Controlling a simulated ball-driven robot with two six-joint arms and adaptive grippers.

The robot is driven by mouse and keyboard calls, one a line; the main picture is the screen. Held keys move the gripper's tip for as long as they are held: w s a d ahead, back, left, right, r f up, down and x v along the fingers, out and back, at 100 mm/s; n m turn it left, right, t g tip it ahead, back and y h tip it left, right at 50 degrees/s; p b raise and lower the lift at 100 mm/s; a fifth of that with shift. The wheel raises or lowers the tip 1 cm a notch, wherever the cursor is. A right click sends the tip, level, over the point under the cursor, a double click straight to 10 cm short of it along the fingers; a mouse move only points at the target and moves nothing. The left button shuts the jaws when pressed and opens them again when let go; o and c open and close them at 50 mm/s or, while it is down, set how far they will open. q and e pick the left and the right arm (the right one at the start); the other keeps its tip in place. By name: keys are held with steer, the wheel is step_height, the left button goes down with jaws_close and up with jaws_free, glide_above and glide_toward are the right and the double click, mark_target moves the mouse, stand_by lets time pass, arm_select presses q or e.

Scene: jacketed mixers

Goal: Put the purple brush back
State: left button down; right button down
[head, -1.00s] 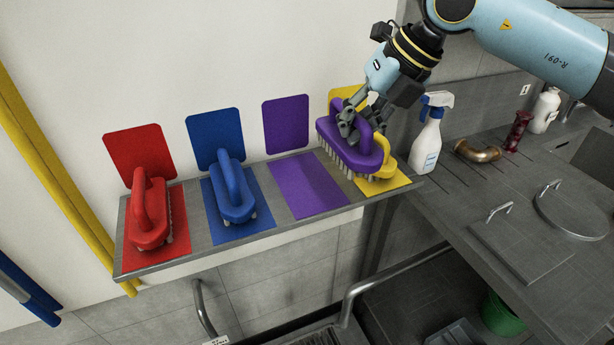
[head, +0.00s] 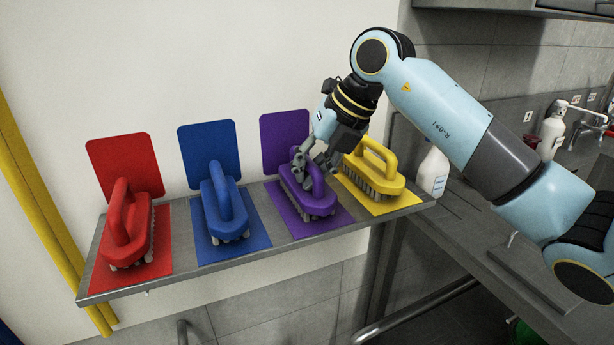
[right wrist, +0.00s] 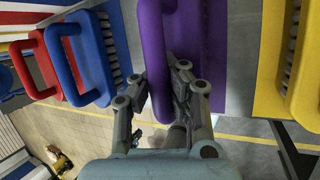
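The purple brush (head: 308,201) is at the purple mat (head: 328,220), between the blue and yellow brushes, bristles down. It looks to rest on the mat, though a small gap underneath cannot be ruled out. My right gripper (head: 315,169) is at its handle from above. In the right wrist view the purple handle (right wrist: 153,50) runs between the two fingers (right wrist: 158,90), which close on it from both sides. A purple panel (head: 285,135) is on the wall behind. My left gripper is not in view.
The grey shelf (head: 185,276) also bears a red brush (head: 128,228), a blue brush (head: 222,205) and a yellow brush (head: 375,178), each on a matching mat. The yellow brush is close on the right. A white spray bottle (head: 434,172) stands on the counter beyond the shelf.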

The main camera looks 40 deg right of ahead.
steer(key=shift+f, duration=0.1)
steer(key=c, duration=1.5)
jaws_free()
steer(key=shift+d+r, duration=0.1)
steer(key=shift+r, duration=0.2)
steer(key=shift+b+v, duration=0.75)
steer(key=shift+v, duration=5.15)
